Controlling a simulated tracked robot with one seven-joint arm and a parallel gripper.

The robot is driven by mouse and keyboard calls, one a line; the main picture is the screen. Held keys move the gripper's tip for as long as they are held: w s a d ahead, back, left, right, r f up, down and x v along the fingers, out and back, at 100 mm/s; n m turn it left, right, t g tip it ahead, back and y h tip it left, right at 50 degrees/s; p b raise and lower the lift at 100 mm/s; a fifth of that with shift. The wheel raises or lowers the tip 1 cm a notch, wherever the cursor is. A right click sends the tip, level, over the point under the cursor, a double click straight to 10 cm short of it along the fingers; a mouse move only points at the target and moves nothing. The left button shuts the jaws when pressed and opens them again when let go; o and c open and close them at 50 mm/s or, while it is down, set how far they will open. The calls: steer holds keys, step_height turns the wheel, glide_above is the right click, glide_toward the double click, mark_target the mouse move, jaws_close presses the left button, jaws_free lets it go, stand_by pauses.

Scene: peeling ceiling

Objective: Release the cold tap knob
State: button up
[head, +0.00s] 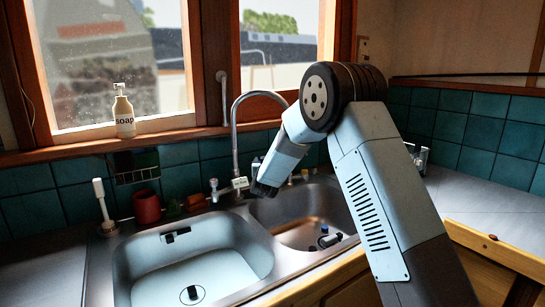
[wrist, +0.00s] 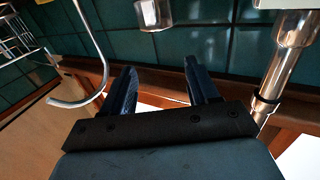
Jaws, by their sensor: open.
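The tap's tall curved chrome spout (head: 236,140) rises behind the double sink. A small chrome knob (head: 213,188) stands left of its base; which knob is the cold one is not marked legibly. My gripper (head: 262,190) points down beside the spout, over the back of the sink divider. In the wrist view my gripper (wrist: 165,80) has two dark fingers apart, with nothing between them. A short chrome cylinder (wrist: 153,14), perhaps a knob, lies beyond the fingertips, apart from them. A thick chrome pipe (wrist: 288,52) stands to the right of the fingers.
The left basin (head: 195,270) and right basin (head: 290,215) lie below, small dark items in the right one. A red cup (head: 146,206) and white brush (head: 101,197) stand left. A soap bottle (head: 123,113) is on the windowsill.

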steer(key=s+d+r, duration=0.3)
steer(key=s+r, duration=0.4)
steer(key=s, duration=0.4)
steer(key=shift+d, duration=0.2)
